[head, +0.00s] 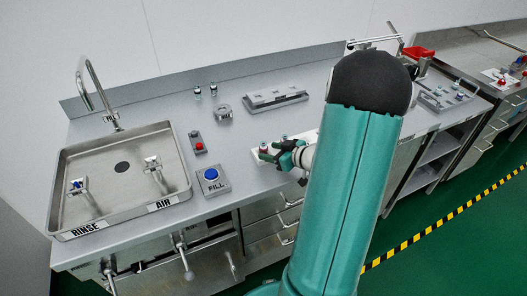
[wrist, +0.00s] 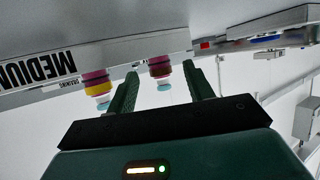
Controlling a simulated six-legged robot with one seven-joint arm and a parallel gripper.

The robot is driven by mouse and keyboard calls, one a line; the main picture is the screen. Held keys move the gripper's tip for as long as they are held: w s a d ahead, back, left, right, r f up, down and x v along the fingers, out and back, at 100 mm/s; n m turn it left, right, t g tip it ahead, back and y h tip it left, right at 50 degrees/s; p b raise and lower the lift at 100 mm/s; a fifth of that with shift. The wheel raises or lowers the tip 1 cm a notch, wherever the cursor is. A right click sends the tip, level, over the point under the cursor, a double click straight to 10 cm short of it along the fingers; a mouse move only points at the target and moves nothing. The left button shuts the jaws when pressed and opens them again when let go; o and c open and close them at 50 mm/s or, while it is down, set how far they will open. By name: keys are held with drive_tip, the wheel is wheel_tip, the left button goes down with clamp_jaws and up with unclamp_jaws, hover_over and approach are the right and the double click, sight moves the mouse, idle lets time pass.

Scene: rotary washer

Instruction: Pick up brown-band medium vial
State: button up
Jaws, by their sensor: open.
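In the wrist view, which is upside down, a vial with a dark red-brown band (wrist: 160,70) stands between my open fingers. Its lower part is in the grey rack marked MEDIUM (wrist: 120,50). A second vial with a pink and yellow band (wrist: 97,82) is in the rack, left of the fingers. My gripper (wrist: 162,75) is open around the brown-band vial; I cannot tell whether either finger touches it. In the head view my gripper (head: 284,156) is low over the white rack (head: 258,156), and the arm hides much of that area.
A sink (head: 122,165) with taps is at the left, with a FILL button (head: 211,175) and a red-button box (head: 199,146) beside it. Two small vials (head: 205,91) and a round metal piece (head: 223,112) stand behind. A grey metal block (head: 275,98) lies near the back wall.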

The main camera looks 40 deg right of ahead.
drive_tip(key=shift+x, duration=0.75)
drive_tip(key=shift+c, duration=0.2)
drive_tip(key=c, duration=1)
drive_tip(key=shift+r, duration=0.15)
